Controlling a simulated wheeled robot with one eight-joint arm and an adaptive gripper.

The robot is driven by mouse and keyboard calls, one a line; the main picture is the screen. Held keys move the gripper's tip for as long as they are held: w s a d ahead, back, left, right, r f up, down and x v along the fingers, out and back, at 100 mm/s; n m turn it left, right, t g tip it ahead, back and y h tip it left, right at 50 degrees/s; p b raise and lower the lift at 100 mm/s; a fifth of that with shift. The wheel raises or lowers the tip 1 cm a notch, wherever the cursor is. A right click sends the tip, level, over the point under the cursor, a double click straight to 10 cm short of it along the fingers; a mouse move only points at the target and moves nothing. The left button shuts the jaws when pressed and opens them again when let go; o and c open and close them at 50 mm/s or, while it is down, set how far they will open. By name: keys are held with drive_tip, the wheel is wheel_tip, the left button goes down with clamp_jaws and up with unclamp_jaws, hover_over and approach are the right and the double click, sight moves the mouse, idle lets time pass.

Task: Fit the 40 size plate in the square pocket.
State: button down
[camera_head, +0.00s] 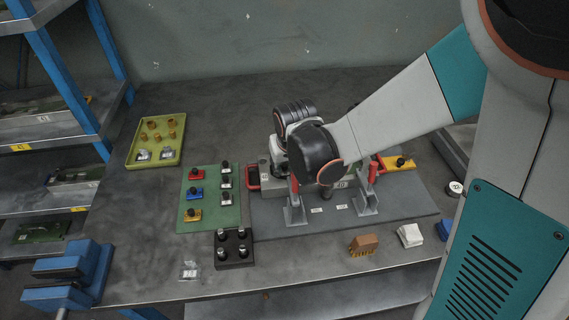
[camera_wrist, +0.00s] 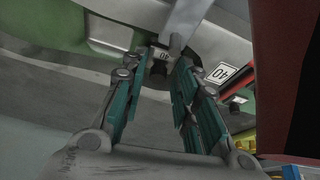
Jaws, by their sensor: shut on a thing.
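A second white label reading 40 (camera_wrist: 218,73) lies to the right of the fingertips. In the head view, my dark wrist hides most of the gripper and the plate, over the mould fixture (camera_head: 283,213) on the grey base. The square pocket cannot be made out in either view.
Red-handled clamps (camera_head: 371,173) stand close around my wrist. A green mat (camera_head: 209,215) with several knobbed plates, a black pegged block (camera_head: 234,248) and a yellow-green tray (camera_head: 135,153) lie left. A brown brush (camera_head: 362,245) and white block (camera_head: 410,235) lie in front.

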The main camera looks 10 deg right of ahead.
drive_tip(key=shift+f+b, duration=0.4)
drive_tip(key=shift+s+d+f+b, duration=0.1)
drive_tip(key=shift+s+f+b, duration=0.25)
drive_tip(key=shift+b, duration=0.15)
idle(1.2)
drive_tip(key=c, duration=1.2)
unclamp_jaws()
drive_tip(key=shift+w, duration=0.1)
drive_tip(key=shift+w+f, duration=0.15)
drive_tip(key=o, duration=0.8)
drive_tip(key=shift+w, duration=0.1)
drive_tip(key=shift+r, duration=0.3)
